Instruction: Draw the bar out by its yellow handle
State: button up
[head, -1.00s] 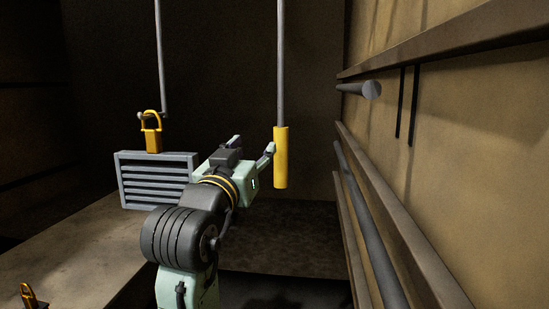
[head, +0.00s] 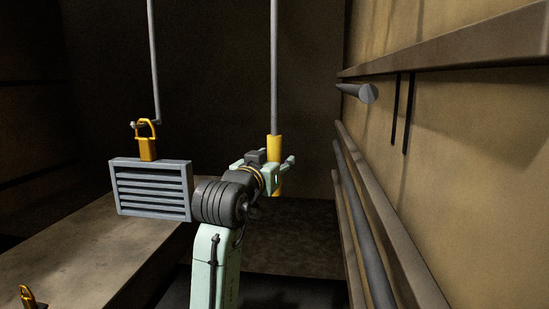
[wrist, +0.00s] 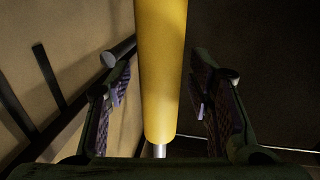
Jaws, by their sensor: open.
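The yellow handle (head: 275,147) hangs upright at the lower end of a grey bar (head: 274,70) in the head view. My gripper (head: 268,160) is at the handle and partly hides its lower half. In the wrist view the yellow handle (wrist: 161,70) stands between the two open fingers of my gripper (wrist: 163,100). A gap shows on each side, so neither pad appears to touch it.
A yellow padlock (head: 147,145) hangs from a second rod (head: 154,65) above a grey louvred vent (head: 150,188) at the left. A tan wall with rails (head: 460,60) and a protruding grey peg (head: 360,92) stands at the right. A ledge (head: 95,255) runs along the lower left.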

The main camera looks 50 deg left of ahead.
jog(key=shift+c, duration=0.6)
grip_shut()
dwell(0.4)
